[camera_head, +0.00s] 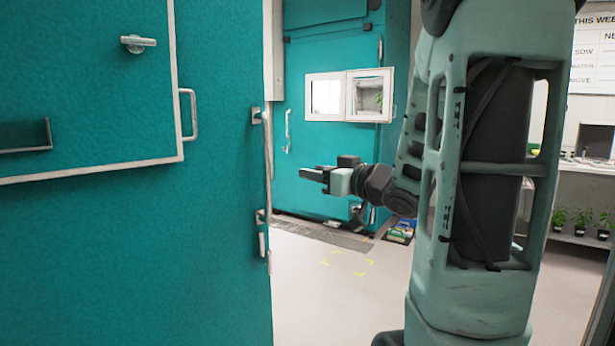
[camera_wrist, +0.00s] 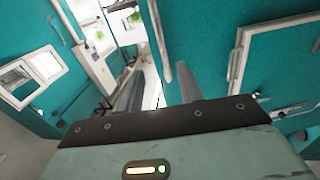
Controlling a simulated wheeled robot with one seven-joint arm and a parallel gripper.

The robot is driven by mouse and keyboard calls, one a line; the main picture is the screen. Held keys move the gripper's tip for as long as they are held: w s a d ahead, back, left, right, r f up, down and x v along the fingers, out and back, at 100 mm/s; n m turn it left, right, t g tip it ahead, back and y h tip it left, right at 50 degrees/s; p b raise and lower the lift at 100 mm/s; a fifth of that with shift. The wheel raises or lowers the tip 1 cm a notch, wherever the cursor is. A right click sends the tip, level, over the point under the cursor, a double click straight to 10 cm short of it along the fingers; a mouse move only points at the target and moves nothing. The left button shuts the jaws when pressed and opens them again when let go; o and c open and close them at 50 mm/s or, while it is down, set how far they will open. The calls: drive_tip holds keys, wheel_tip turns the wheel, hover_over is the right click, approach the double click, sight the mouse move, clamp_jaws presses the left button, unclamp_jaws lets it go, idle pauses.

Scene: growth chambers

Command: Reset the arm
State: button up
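My arm rises through the right half of the head view and bends so that its far end points left. My gripper (camera_head: 308,174) is in the air beside the edge of the near teal door, over open floor. I see its fingers side-on and small, with nothing visible held. In the wrist view the dark bar of the gripper crosses the lower part, with grey shapes beyond it.
A near teal door (camera_head: 130,250) with handles fills the left. A teal chamber (camera_head: 330,70) with a small window (camera_head: 368,95) stands behind. Potted plants (camera_head: 581,222) stand on a low shelf at right. The floor (camera_head: 345,300) between is clear, with yellow marks.

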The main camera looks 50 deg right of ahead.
drive_tip(key=w+a+f+n+g+y+p, duration=0.1)
drive_tip(key=w+a+f+g+p, duration=0.15)
drive_tip(key=w+a, duration=0.35)
drive_tip(key=w+a+f+g+p, duration=0.2)
drive_tip(key=w+a+g, duration=0.1)
drive_tip(key=a, duration=0.6)
drive_tip(key=s+a+f+n+g+y+p, duration=0.1)
drive_tip(key=a+f+n+g+p, duration=0.15)
drive_tip(key=a, duration=0.75)
drive_tip(key=s+a+f+n+g+p, duration=0.1)
drive_tip(key=s+a+n+g, duration=0.1)
drive_tip(key=s+a+g, duration=0.3)
drive_tip(key=s+a+f+n+g+p, duration=0.2)
drive_tip(key=s+a+g, duration=0.3)
drive_tip(key=s+a, duration=0.7)
drive_tip(key=s+n, duration=0.1)
drive_tip(key=s, duration=0.5)
